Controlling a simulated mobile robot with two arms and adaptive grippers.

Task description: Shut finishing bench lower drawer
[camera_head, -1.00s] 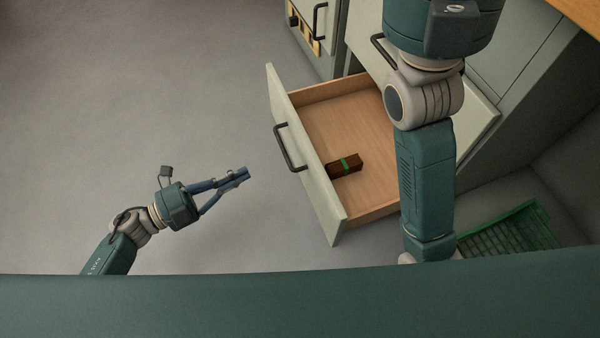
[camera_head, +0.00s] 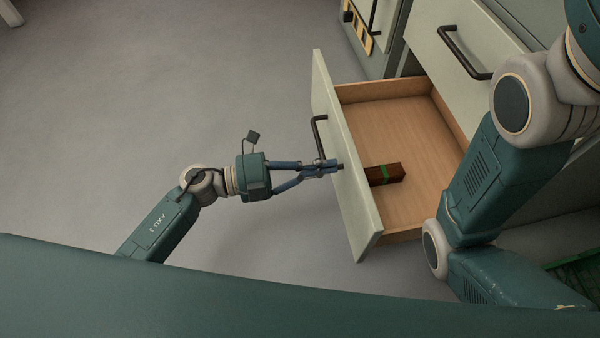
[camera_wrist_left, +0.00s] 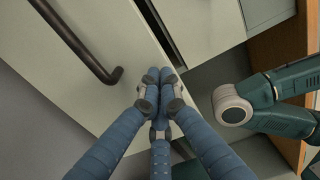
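The lower drawer (camera_head: 410,125) is pulled out of the bench, with a pale green front (camera_head: 349,180) and a wooden inside. Its dark bar handle (camera_head: 317,135) is on the front. A dark brown block with a green band (camera_head: 384,174) lies in the drawer near the front. My left gripper (camera_head: 337,166) has its blue fingers together, with nothing seen between them. Its tips are at the outside of the drawer front, beside the handle's near end; whether they touch is unclear. In the left wrist view the closed fingertips (camera_wrist_left: 165,76) are right of a dark handle (camera_wrist_left: 85,50). My right gripper is out of view.
An upper drawer (camera_head: 455,70) with a dark handle is above, seemingly shut. A cabinet with a yellow-and-black panel (camera_head: 357,35) stands at the back. My right arm covers the bench's right side. A green crate (camera_head: 580,270) is at lower right. The floor at left is clear.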

